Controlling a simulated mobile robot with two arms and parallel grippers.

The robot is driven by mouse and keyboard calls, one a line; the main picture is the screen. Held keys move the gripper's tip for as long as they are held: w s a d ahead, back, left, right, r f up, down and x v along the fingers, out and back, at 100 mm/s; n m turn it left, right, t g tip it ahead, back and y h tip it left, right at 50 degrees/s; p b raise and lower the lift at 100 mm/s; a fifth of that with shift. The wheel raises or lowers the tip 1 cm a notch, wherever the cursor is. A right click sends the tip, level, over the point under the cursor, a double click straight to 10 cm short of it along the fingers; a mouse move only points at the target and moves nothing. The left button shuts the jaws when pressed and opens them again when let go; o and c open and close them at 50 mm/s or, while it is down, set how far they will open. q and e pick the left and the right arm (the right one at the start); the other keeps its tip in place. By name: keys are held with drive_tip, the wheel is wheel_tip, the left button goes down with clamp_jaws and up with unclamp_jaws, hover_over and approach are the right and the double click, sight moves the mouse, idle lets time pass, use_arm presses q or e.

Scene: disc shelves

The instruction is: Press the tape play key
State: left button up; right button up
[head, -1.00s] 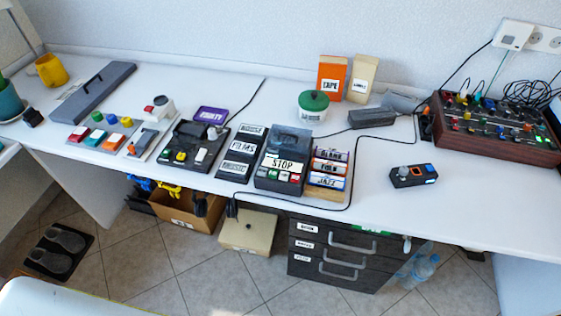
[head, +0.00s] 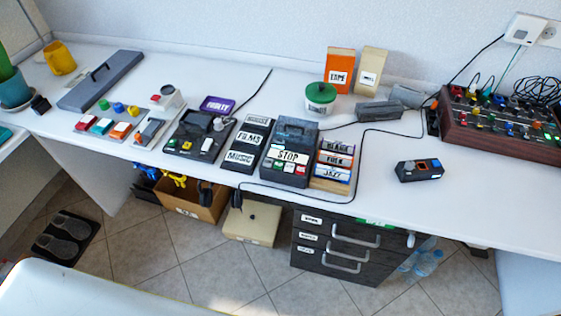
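A row of small coloured keys (head: 285,169), with green, red and white ones, runs below the label. The markings on these keys are too small to read, so I cannot tell which is play. Neither of my grippers is in view, and nothing blocks the deck.
Labelled cassettes (head: 333,165) stand right of the deck, and dark label boxes (head: 245,143) stand left. A black device (head: 195,138) is further left. A small control box (head: 420,169) and a wooden mixer (head: 498,125) lie right. Drawers (head: 340,248) and a cardboard box (head: 195,200) are below.

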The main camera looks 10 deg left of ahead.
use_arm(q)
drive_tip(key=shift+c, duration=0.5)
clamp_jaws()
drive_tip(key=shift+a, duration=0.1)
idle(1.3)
